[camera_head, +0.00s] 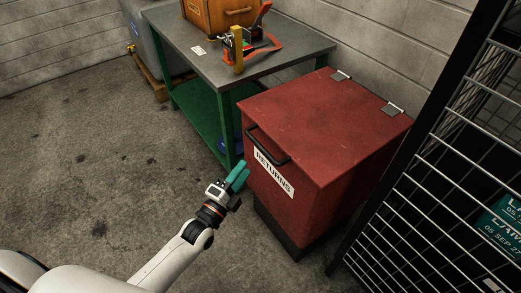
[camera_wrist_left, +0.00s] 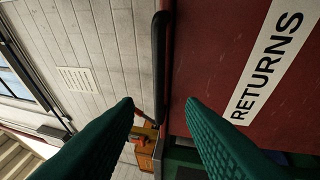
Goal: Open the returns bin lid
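The red returns bin (camera_head: 305,205) stands in the middle right of the head view with its lid (camera_head: 325,120) down and flat. A black bar handle (camera_head: 268,147) runs along the lid's front edge, above the white RETURNS label (camera_head: 273,173). My left gripper (camera_head: 241,176), with teal fingers, is in front of the bin, near the handle's left part and lower. In the left wrist view my left gripper (camera_wrist_left: 158,102) is open and empty. The handle (camera_wrist_left: 158,65) lies ahead, lined up with the gap between the fingers. My right gripper is in neither view.
A green-legged workbench (camera_head: 240,65) with a wooden crate (camera_head: 222,15) and a clamp-like tool (camera_head: 245,50) stands behind and left of the bin. A black wire-mesh cage (camera_head: 440,190) is close on the right. The concrete floor (camera_head: 90,150) at left is clear.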

